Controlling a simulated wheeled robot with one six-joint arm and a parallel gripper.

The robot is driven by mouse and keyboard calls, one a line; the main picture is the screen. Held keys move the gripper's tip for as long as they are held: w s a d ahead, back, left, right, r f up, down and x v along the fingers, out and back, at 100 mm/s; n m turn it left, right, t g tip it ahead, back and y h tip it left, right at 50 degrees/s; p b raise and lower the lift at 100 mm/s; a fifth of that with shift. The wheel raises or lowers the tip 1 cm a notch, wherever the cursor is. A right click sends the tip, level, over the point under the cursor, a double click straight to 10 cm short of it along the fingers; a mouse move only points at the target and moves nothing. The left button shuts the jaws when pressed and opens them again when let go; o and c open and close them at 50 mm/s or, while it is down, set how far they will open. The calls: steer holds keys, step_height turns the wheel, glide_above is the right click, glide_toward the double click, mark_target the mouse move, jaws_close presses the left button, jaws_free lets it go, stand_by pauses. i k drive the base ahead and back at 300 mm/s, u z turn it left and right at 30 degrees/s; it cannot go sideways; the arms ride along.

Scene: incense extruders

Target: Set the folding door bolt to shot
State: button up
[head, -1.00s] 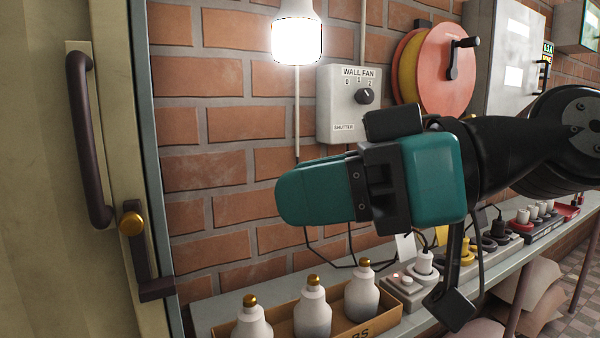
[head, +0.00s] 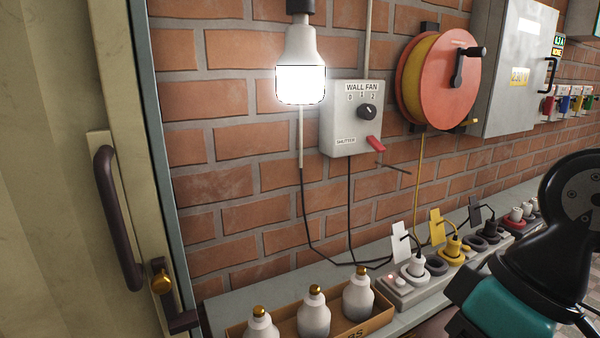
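The folding door (head: 50,170) is a cream panel filling the left of the head view, with a dark upright pull handle (head: 118,220). Below the handle is the door bolt (head: 161,282), a round brass knob on a dark upright plate. A dark piece (head: 183,321) sits lower down at the door's edge, by the grey-blue frame. I cannot tell from this whether the bolt is shot or drawn. Teal and black links of my arm show at the bottom right, well away from the bolt. My gripper's fingers are out of view.
A shelf (head: 222,306) below the brick wall holds a cardboard box (head: 372,325) of bulbs and a power strip (head: 410,292) with plugs. A lit bulb (head: 300,62) hangs near the wall fan switch box (head: 345,120). A red cable reel (head: 455,80) is further right.

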mark_target(161, 284)
steer(key=z, duration=0.55)
steer(key=k, duration=1.3)
steer(key=u, duration=0.05)
steer(key=i, duration=0.9)
steer(key=u, duration=0.35)
